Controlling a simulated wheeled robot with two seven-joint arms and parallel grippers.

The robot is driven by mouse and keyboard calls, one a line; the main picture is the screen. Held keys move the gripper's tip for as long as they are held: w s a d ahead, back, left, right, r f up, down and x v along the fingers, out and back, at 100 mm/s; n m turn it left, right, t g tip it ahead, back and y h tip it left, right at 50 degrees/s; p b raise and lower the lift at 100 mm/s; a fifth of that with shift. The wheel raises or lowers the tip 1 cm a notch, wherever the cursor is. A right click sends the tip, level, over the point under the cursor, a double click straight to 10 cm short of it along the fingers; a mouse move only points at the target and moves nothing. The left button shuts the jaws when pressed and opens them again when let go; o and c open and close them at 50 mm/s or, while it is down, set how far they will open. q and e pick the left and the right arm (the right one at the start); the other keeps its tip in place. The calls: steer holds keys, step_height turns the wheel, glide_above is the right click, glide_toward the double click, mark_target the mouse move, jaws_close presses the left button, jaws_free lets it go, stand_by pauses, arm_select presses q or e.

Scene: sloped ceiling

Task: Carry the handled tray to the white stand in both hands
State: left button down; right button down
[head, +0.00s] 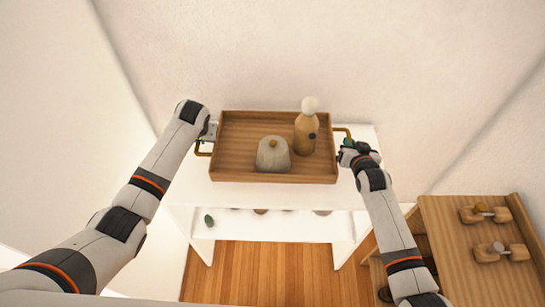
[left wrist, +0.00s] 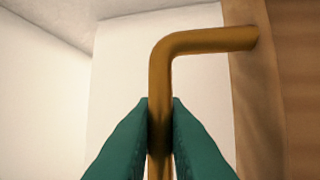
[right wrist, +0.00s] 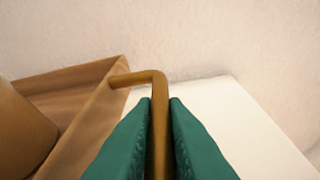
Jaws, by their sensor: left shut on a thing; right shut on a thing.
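The wooden handled tray (head: 230,172) is over the top of the white stand (head: 262,201) in the head view. Whether it rests on the top or hangs just above it I cannot tell. A grey rounded container (head: 273,157) and an amber bottle with a pale top (head: 305,134) stand upright in it. My left gripper (head: 208,138) is shut on the tray's left brass handle, seen between green fingers in the left wrist view (left wrist: 160,120). My right gripper (head: 346,148) is shut on the right brass handle, also seen in the right wrist view (right wrist: 160,120).
A lower shelf of the stand (head: 270,226) holds several small items, including a green one (head: 209,220). A wooden cabinet (head: 455,245) with two wooden objects on top stands at the right, near my right arm. Walls close in behind and at the left.

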arm_select(q)
steer(key=shift+r, duration=0.15)
arm_select(e)
steer(key=shift+r, duration=0.2)
steer(key=shift+f, duration=0.1)
